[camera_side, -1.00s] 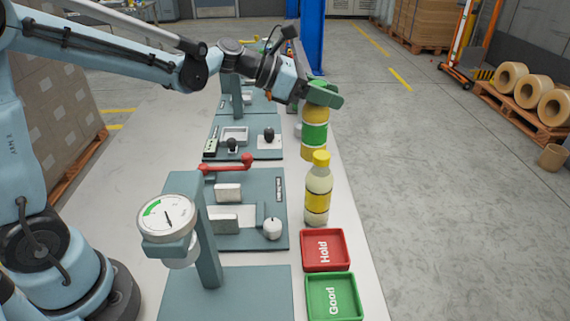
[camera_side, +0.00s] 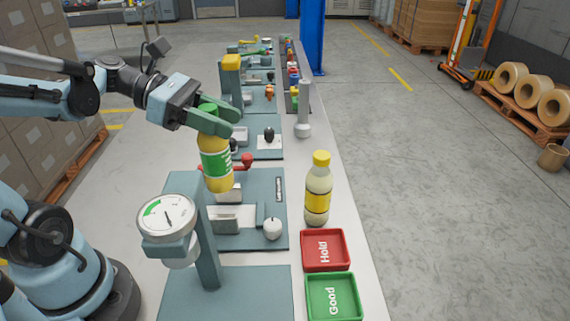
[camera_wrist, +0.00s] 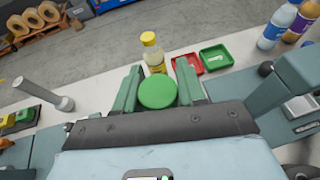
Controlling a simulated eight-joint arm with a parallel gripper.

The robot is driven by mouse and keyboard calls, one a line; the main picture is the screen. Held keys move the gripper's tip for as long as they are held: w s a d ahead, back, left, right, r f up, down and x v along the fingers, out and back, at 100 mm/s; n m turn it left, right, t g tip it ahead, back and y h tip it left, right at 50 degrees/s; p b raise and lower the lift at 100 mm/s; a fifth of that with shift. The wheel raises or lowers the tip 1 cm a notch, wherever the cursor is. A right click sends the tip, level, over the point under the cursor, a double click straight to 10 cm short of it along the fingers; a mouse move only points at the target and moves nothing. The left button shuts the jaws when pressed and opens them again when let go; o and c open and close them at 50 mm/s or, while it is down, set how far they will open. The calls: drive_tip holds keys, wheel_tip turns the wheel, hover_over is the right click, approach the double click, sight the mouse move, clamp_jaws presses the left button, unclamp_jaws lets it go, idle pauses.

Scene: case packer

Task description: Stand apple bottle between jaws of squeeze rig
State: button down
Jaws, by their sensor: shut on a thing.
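The apple bottle (camera_side: 215,160), yellow with a green and white label and a green cap, is upright in my gripper (camera_side: 215,117). My gripper is shut on it near the cap. The green cap (camera_wrist: 157,93) shows between the fingers in the wrist view. The squeeze rig (camera_side: 262,190) is a teal plate with pale jaw blocks (camera_side: 226,218), a red lever (camera_side: 240,164) and a white knob. The bottle appears above the rig's far jaw block and partly covers it. I cannot tell its exact height over the plate.
A pale bottle with a yellow cap (camera_side: 318,190) stands right of the rig. A red Hold tray (camera_side: 326,250) and green Good tray (camera_side: 334,298) lie nearer. A dial gauge on a post (camera_side: 168,217) stands in front. More fixtures stand behind.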

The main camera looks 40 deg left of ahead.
sight(231, 163)
drive_tip(key=shift+f, duration=4.4)
drive_tip(key=c, duration=0.6)
unclamp_jaws()
drive_tip(key=shift+f, duration=0.1)
drive_tip(key=shift+c, duration=0.2)
drive_tip(key=shift+a+r, duration=0.15)
drive_tip(key=shift+r, duration=0.05)
drive_tip(key=v, duration=1.1)
drive_tip(key=shift+s+a+r, duration=0.15)
drive_tip(key=shift+s+a, duration=0.05)
drive_tip(key=shift+s, duration=0.1)
